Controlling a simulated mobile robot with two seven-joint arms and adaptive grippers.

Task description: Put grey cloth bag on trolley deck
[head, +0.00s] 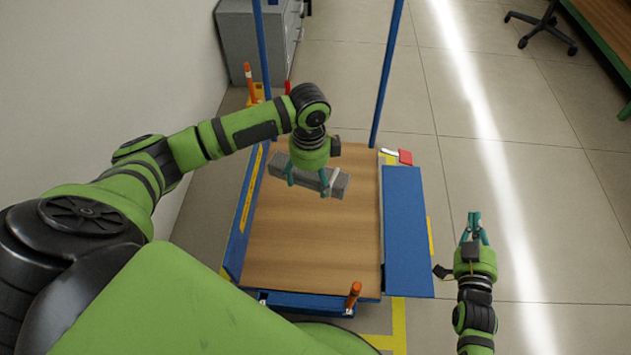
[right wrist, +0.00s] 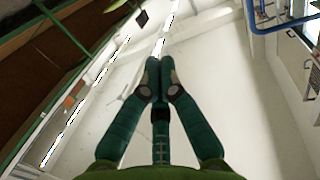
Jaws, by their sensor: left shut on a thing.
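The grey cloth bag (head: 342,184) is a long, block-like grey shape in the head view. My left gripper (head: 308,186) is shut on it from above, with teal fingers on it and its wrist hiding part of the top. The bag is over the far part of the trolley deck (head: 310,245), a wooden board in a blue frame. I cannot tell whether it touches the deck. My right gripper (head: 474,218) is empty, right of the trolley over the floor. Its fingertips meet in the right wrist view (right wrist: 160,78).
Blue posts (head: 385,75) rise at the trolley's far end. A blue side panel (head: 407,232) lies along its right side. An orange-topped post (head: 353,296) stands at the near edge. A grey cabinet (head: 250,45) stands behind. The near deck is bare.

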